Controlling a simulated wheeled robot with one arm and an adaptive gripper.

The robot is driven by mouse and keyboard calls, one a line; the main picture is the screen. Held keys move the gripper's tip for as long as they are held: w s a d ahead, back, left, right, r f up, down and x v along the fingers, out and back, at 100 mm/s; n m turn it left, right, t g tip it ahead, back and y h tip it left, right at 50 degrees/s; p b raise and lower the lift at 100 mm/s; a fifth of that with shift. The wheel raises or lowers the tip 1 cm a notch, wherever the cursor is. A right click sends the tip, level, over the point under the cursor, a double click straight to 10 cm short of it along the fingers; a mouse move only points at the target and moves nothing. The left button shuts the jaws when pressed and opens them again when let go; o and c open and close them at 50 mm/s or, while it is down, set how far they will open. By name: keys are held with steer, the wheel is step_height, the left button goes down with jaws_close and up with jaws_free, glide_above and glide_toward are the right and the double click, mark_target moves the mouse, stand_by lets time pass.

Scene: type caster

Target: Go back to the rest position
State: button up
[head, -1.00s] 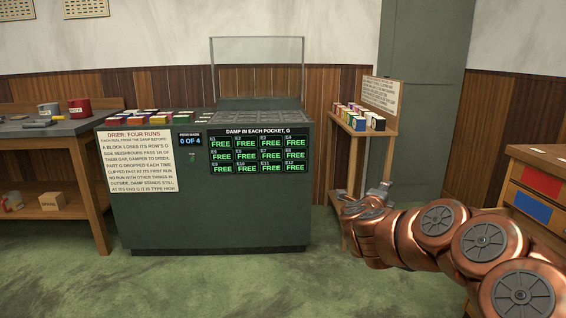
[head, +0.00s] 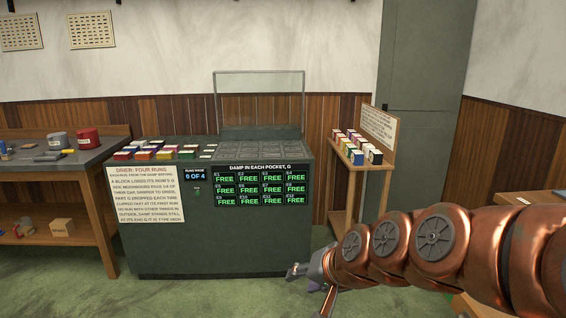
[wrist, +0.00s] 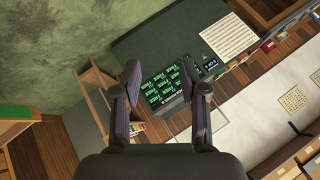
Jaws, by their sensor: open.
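My gripper (head: 303,276) is at the end of my copper arm, low in the head view, in front of the right end of the drier cabinet. In the wrist view my gripper (wrist: 165,88) shows two dark fingers spread apart with nothing between them. The green drier cabinet (head: 235,235) stands beyond it, with a clear raised lid. Its display (head: 261,186) reads FREE for every pocket, and the runs counter (head: 195,177) reads 0 OF 4. The cabinet also shows in the wrist view (wrist: 160,45), tilted.
A workbench (head: 95,156) with a red tin (head: 88,138) stands at left. Coloured blocks (head: 155,150) lie on the cabinet's top left. A wooden stand (head: 372,180) holds more blocks, right of the cabinet. A wooden unit (head: 475,308) is partly behind my arm. Green floor (head: 60,275) is clear in front.

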steer(key=s+d+n+g+h+p, duration=0.1)
steer(key=s+d+g+p, duration=0.2)
steer(key=s, duration=0.6)
steer(key=s+d+r+g+h+p, duration=0.1)
steer(key=s+d+g+h+p, duration=0.1)
steer(key=s+d, duration=0.4)
steer(key=s+d+r+n+g+h+p, duration=0.1)
steer(key=s+d+g+h+p, duration=0.1)
steer(key=s, duration=1.1)
steer(key=d+g+p, duration=0.1)
steer(key=d+p, duration=0.1)
steer(key=shift+d+n+g, duration=0.3)
steer(key=shift+d, duration=0.05)
steer(key=shift+s, duration=0.1)
